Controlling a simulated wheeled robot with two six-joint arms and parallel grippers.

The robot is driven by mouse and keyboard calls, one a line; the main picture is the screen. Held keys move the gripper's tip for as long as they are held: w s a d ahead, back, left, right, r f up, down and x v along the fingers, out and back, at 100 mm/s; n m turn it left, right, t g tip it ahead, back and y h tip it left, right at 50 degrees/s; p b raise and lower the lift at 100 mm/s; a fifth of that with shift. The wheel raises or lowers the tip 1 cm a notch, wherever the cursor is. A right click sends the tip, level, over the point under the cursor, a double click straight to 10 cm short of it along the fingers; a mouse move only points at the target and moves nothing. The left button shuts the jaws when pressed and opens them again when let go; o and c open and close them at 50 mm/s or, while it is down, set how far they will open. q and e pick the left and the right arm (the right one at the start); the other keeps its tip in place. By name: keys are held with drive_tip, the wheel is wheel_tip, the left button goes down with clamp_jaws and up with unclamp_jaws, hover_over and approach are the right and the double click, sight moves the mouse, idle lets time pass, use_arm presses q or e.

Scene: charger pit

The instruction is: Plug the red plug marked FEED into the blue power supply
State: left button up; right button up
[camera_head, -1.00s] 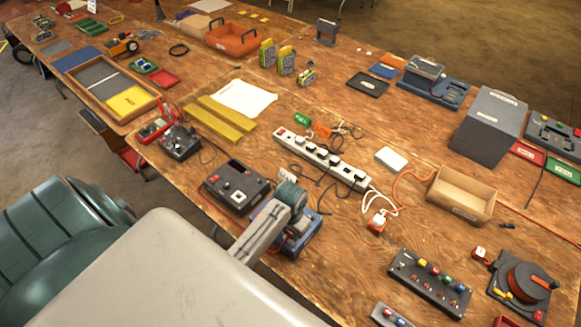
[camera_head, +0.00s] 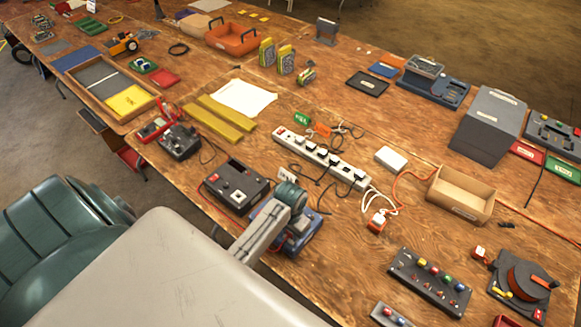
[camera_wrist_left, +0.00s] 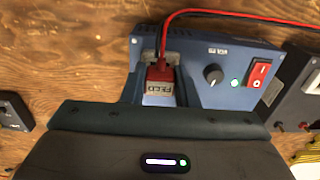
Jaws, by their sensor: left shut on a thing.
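The blue power supply (camera_head: 308,236) stands at the table's near edge in the head view, partly hidden behind my left arm. In the left wrist view the power supply (camera_wrist_left: 215,62) shows a dark knob, a lit green lamp and a red rocker switch. The red plug marked FEED (camera_wrist_left: 161,74) is between the fingers of my left gripper (camera_wrist_left: 160,96), at the left part of the supply's face. Its red cable runs up and off to the right. My left gripper is shut on the plug. I cannot tell how deep the plug sits. My right gripper is not in view.
A dark box (camera_head: 236,187) stands just left of the power supply in the head view. A white power strip (camera_head: 322,159) with several plugs and loose cables lies behind it. Bare wood lies right of the supply, before a dark panel with coloured knobs (camera_head: 430,281).

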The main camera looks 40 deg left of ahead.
use_arm(q)
drive_tip(key=shift+f, duration=0.25)
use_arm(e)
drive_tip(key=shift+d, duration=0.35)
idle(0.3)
use_arm(q)
drive_tip(key=o, duration=1.1)
drive_tip(key=shift+c, duration=0.2)
drive_tip(key=o, duration=0.3)
drive_tip(key=shift+o, duration=0.2)
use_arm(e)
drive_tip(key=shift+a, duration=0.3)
use_arm(q)
drive_tip(key=shift+r, duration=3.7)
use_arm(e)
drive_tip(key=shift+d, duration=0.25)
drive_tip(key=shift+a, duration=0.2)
